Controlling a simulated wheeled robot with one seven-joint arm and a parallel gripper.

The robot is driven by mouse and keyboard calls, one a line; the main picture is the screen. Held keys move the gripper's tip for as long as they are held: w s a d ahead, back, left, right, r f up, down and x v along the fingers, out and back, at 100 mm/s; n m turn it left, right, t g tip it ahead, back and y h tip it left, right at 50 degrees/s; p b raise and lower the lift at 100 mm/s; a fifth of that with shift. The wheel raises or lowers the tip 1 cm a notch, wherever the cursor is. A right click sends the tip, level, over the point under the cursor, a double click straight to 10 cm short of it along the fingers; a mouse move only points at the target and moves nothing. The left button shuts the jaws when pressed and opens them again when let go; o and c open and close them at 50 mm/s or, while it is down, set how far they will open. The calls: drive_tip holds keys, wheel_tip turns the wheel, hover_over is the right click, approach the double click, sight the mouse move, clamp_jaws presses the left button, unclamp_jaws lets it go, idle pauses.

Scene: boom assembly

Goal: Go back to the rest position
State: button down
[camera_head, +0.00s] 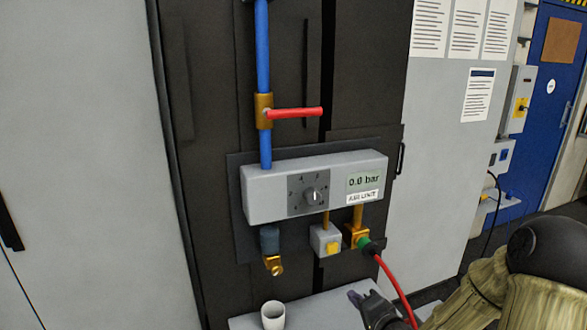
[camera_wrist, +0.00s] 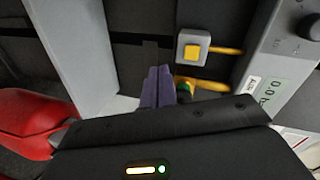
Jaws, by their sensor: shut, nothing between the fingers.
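My gripper (camera_head: 357,297) is at the lower right in the head view, below the red hose (camera_head: 397,287) and its green connector (camera_head: 369,247). In the wrist view my gripper's fingers (camera_wrist: 158,72) are together with nothing between them. The green connector (camera_wrist: 185,89) shows just beside the fingertips there, partly hidden by the gripper. The hose is plugged at the brass outlet (camera_head: 355,234) under the grey control box (camera_head: 315,187). The box display reads 0.0 bar.
A blue pipe with a red-handled valve (camera_head: 293,113) rises above the box. A yellow-button box (camera_head: 326,240) and a brass nozzle (camera_head: 273,264) hang below. A white cup (camera_head: 273,315) stands on the grey shelf (camera_head: 325,312). A blue door (camera_head: 551,100) is at the far right.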

drive_tip(key=s+a+r+n+g+h+p, duration=0.1)
drive_tip(key=s+n+g+h, duration=0.4)
drive_tip(key=s+n+g, duration=0.6)
drive_tip(key=s, duration=0.7)
drive_tip(key=shift+s+a+r+p, duration=0.2)
drive_tip(key=shift+a+r+p, duration=0.05)
drive_tip(key=shift+a+p, duration=0.05)
